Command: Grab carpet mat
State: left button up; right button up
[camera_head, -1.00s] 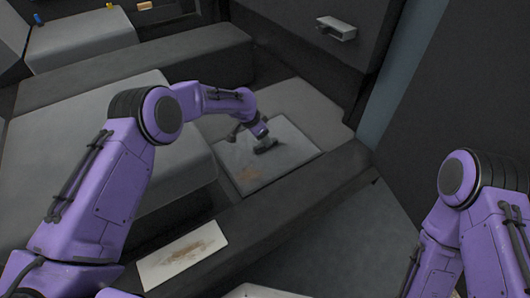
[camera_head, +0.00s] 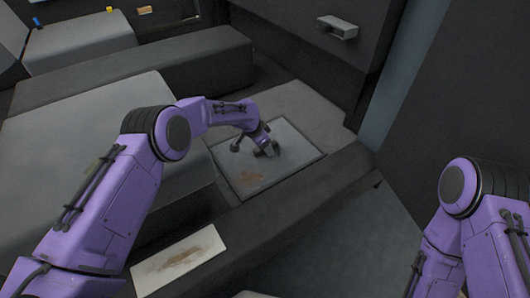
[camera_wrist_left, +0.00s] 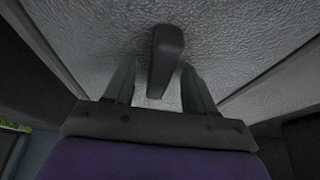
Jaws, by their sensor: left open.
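The carpet mat (camera_head: 297,148) is a flat grey square with a brown stain near its front corner, lying in the recess beyond the dark sill. My left gripper (camera_head: 264,149) is over its middle, pointing down. In the left wrist view the two fingers of my left gripper (camera_wrist_left: 158,92) are apart. A dark upright tab or handle (camera_wrist_left: 166,52) rises from the grey textured mat (camera_wrist_left: 235,45), just beyond and in line with the gap between the fingers. I cannot tell whether the fingers touch the mat. My right gripper is out of view; only its arm shows at the right.
A pale panel with a brown stain (camera_head: 196,262) lies near the front edge. A dark sill (camera_head: 300,212) runs in front of the mat. A grey seat block (camera_head: 85,125) stands left, and a wall-mounted bracket (camera_head: 338,27) is at the back.

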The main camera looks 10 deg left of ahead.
pick_arm(q)
grip_shut()
jog(key=shift+r, duration=0.1)
